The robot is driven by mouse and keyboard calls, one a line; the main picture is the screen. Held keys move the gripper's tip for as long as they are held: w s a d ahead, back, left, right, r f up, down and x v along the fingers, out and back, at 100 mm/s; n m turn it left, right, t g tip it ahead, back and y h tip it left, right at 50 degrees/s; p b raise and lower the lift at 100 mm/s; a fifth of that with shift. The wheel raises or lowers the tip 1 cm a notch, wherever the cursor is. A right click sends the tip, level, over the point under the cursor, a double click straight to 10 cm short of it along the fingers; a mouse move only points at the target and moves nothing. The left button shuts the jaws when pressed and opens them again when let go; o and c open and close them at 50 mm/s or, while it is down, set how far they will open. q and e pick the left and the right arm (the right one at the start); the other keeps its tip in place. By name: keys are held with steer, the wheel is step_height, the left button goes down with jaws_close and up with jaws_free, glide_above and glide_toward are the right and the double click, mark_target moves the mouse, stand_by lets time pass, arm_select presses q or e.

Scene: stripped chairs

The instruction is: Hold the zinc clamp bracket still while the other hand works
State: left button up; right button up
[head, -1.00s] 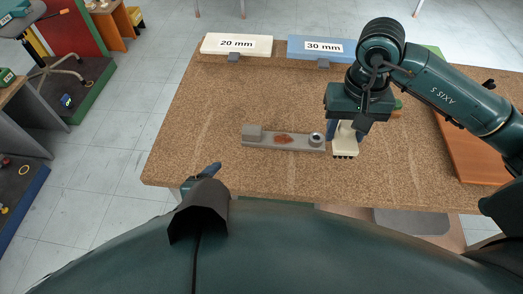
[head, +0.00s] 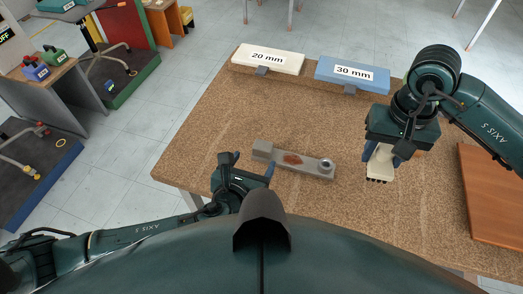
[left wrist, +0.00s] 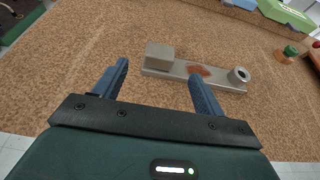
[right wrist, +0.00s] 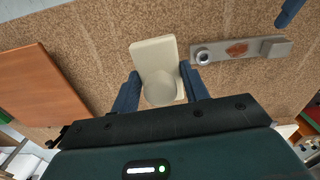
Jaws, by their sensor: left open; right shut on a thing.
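The zinc clamp bracket (head: 308,167) is a grey bar lying on the cork-topped table. It has a square block at its left end, a round collar at its right end and a rust-brown patch between them. My left gripper (head: 251,167) is open and empty at the near side of the block end. In the left wrist view the bracket (left wrist: 222,81) lies just beyond the open fingertips. My right gripper (head: 384,147) is shut on a cream brush (head: 380,164) with dark bristles, right of the collar and apart from it. The brush (right wrist: 155,65) hides part of the table there.
A white block labelled 20 mm (head: 268,58) and a blue block labelled 30 mm (head: 352,75) stand at the back edge. A brown board (head: 490,195) lies at the right. Green and red items (left wrist: 290,51) sit beyond the collar. The table left of the bracket is clear.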

mark_target(261, 150)
arm_select(q)
steer(key=b+x, duration=0.1)
steer(key=x, duration=0.8)
steer(key=shift+f, duration=0.1)
steer(key=c, duration=1.2)
